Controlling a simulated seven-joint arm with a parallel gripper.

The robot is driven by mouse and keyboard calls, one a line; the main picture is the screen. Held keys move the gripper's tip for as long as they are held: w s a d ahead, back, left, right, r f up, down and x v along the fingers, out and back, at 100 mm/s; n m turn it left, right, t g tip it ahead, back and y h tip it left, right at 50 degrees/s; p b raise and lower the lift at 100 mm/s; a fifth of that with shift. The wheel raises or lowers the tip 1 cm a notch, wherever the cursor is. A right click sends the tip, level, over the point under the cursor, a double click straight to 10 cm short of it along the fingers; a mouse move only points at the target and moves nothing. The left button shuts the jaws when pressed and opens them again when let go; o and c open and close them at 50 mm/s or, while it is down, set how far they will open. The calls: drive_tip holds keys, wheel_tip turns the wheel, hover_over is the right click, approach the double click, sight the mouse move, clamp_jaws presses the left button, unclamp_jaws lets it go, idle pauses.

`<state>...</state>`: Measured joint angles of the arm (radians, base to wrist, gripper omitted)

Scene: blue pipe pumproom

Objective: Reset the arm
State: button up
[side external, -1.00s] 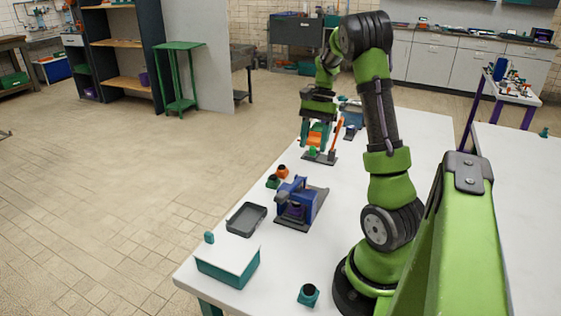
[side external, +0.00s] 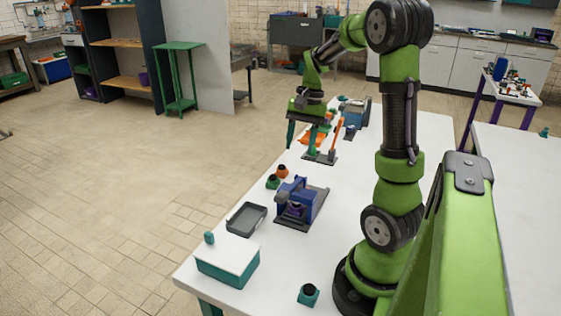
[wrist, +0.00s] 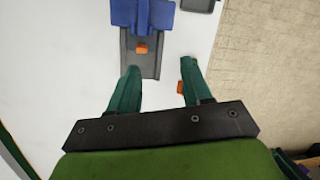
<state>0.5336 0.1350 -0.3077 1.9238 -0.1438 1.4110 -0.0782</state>
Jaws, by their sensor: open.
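My gripper (side external: 301,143) is above the far part of the white table (side external: 245,275) in the side external view, with its teal fingers pointing down and spread. In the wrist view, my gripper (wrist: 158,76) is open, with nothing between its fingertips. A small orange block (wrist: 142,48) lies on a grey plate (wrist: 142,68) ahead of the fingers. A blue fixture (wrist: 142,14) stands on that plate's upper part. Another orange piece (wrist: 181,88) shows beside the right finger and is partly hidden. The task names no object.
An orange lever (side external: 336,134) rises next to my gripper. Open floor lies left of the table.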

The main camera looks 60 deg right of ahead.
drive_tip(key=a+r+n+t, duration=0.2)
drive_tip(key=a+n, duration=0.1)
drive_tip(key=a, duration=0.5)
drive_tip(key=s+a+r+n+t, duration=0.1)
drive_tip(key=a+n, duration=0.3)
drive_tip(key=a, duration=0.4)
drive_tip(key=s+a+r+n+t, duration=0.1)
drive_tip(key=a+r+n+t, duration=0.2)
drive_tip(key=a, duration=0.6)
drive_tip(key=shift+s+r+n, duration=0.2)
drive_tip(key=shift+r+n, duration=0.1)
drive_tip(key=shift+r, duration=0.2)
